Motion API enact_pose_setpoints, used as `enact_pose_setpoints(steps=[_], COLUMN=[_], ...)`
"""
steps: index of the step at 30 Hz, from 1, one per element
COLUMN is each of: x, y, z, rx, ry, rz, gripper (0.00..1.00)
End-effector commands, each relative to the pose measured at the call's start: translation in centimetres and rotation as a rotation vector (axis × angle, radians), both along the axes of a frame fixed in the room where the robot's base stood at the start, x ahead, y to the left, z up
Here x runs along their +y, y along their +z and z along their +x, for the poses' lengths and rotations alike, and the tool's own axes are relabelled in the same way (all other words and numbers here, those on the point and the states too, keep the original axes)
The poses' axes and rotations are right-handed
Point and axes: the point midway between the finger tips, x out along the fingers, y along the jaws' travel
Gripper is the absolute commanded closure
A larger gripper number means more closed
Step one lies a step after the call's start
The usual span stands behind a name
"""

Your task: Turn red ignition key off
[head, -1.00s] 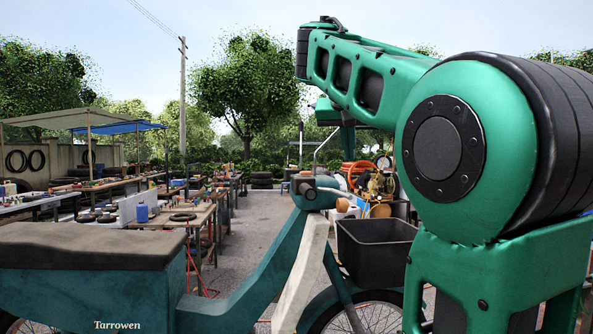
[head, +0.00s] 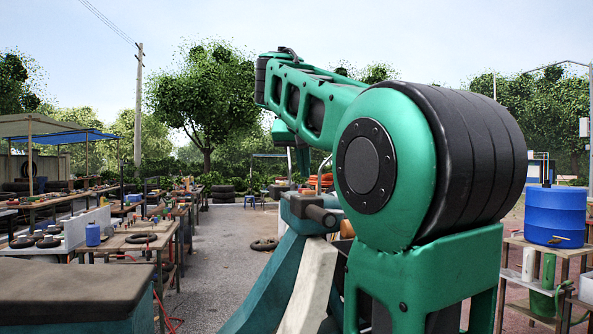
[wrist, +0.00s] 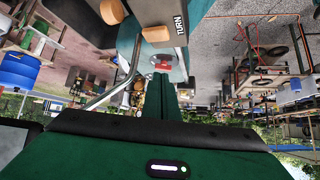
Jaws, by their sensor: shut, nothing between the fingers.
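In the wrist view a small red piece, seemingly the ignition key (wrist: 163,67), sits on a pale round face on the teal vehicle body. A dark label reading TURN (wrist: 179,22) is beside it. My gripper (wrist: 161,78) reaches toward the red piece with its green fingers together and nothing between them. Its tips are close to the red piece; I cannot tell whether they touch. In the head view the teal vehicle's front with its handlebar (head: 312,209) is partly behind my arm. The key and my gripper's fingers are hidden there.
The vehicle's dark seat (head: 70,290) is at lower left. Workbenches (head: 135,240) line the left side, and a tire (head: 264,244) lies on the paved ground. A blue drum (head: 555,215) stands on a wooden stand at right. The paved lane in the middle is mostly open.

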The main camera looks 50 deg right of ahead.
Motion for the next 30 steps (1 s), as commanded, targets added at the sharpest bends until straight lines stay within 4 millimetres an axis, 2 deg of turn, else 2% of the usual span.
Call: enact_pose_setpoints(steps=[6,12,20,30], x=[-2.3,-3.7,-4.2,-3.8], y=[-2.7,-4.2,-4.7,-4.7], z=[1.6,2.7,3.1,3.4], rx=[0.003,0.002,0.000,0.000], ry=[-0.001,0.000,0.001,0.018], rz=[0.001,0.000,0.000,0.000], gripper=[1.00,1.00,1.00,1.00])
